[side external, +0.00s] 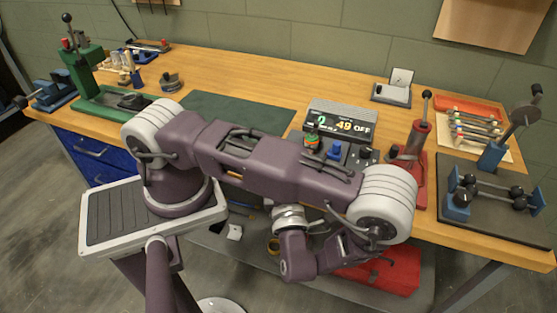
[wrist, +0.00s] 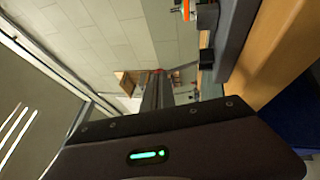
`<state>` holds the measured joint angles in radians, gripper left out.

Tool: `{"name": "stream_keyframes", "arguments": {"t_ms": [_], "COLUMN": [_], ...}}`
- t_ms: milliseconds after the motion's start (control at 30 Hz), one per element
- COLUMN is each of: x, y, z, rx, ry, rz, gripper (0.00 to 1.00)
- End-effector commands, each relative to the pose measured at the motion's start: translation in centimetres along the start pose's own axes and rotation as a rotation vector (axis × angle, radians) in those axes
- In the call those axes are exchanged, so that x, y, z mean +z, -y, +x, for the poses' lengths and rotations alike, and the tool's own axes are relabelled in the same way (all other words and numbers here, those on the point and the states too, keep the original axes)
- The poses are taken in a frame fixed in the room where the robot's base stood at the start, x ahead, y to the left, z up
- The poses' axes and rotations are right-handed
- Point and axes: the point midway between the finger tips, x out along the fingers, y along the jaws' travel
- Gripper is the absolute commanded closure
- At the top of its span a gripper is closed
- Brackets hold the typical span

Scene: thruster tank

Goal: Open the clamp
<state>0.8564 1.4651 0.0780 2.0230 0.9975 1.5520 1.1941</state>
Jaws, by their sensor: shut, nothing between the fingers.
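Several lever devices stand on the bench, and I cannot tell for sure which is the clamp. A blue device with a long dark lever and black knob (side external: 491,156) stands on a dark board at the right, its lever raised. A red device with an upright black-knobbed handle (side external: 418,135) stands left of it. A green device with an upright handle (side external: 88,65) is at the far left. My gripper (wrist: 158,92) is shut and empty in the wrist view, pointing toward the wall and touching nothing visible. In the side view my arm hides the fingertips.
A display box reading 49 OFF (side external: 342,119) and a blue-knobbed control panel (side external: 335,152) sit mid-bench behind my arm. A blue vise (side external: 52,92) is at the far left. A dark green mat (side external: 240,112) is mostly clear. A red box (side external: 385,272) lies below the bench.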

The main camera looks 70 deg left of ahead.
Motion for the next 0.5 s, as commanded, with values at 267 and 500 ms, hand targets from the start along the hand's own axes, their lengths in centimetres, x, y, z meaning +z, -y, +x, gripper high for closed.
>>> {"name": "stream_keyframes", "arguments": {"t_ms": [267, 500], "x": [0.9, 1.8], "y": [-1.1, -1.6], "z": [1.8, 3.6], "rx": [-0.214, -0.416], "ry": [-0.004, -0.005], "rz": [0.107, 0.21], "gripper": [1.0, 1.0]}}
